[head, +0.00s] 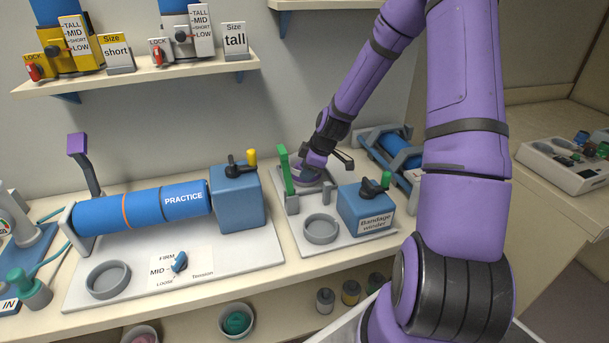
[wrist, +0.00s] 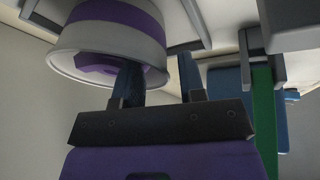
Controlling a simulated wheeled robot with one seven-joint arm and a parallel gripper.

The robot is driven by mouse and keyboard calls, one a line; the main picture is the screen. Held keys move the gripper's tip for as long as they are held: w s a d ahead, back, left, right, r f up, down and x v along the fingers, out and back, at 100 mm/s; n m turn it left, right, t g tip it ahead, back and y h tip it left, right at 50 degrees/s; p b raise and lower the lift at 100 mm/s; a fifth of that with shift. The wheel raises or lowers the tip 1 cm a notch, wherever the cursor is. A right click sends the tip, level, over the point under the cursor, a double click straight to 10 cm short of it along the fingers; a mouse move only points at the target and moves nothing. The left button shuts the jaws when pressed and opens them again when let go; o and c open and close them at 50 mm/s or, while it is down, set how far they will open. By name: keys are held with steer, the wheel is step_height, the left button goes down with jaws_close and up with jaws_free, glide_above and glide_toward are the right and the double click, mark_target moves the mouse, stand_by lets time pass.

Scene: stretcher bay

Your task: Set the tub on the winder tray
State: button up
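The tub (head: 309,176), pale grey with a purple band, is at the back of the white winder tray (head: 287,216), partly hidden by my gripper (head: 318,160). In the wrist view the tub (wrist: 112,38) appears at upper left, its rim towards me, its base close to the tray surface. My gripper (wrist: 158,80) has its two fingers apart with a gap between them. The left finger overlaps the tub's rim and the right finger is just beyond its side. I cannot tell whether either finger touches the tub.
The green post (head: 286,170) stands left of the tub. The blue bandage winder (head: 364,212) and a grey ring (head: 321,229) are in front of it. A blue roller in a grey frame (head: 396,148) is behind right. The blue practice cylinder (head: 140,209) lies at left.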

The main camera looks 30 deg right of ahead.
steer(key=v, duration=0.9)
steer(key=s+a+r+m+h, duration=0.2)
steer(key=s+a+r+m, duration=0.1)
steer(key=s+a+r, duration=0.4)
steer(key=s+a+r+m+h, duration=0.15)
steer(key=s+a+r, duration=0.25)
steer(key=r, duration=0.6)
steer(key=s+a+r+m, duration=0.1)
steer(key=s+r+m, duration=0.2)
steer(key=s, duration=0.5)
steer(key=s+a+r+m+t, duration=0.1)
steer(key=s+a+r+m, duration=0.1)
steer(key=s+r, duration=0.3)
steer(key=s+m+y, duration=0.1)
steer(key=s, duration=0.2)
steer(key=shift+s+a, duration=0.2)
steer(key=shift+a, duration=0.15)
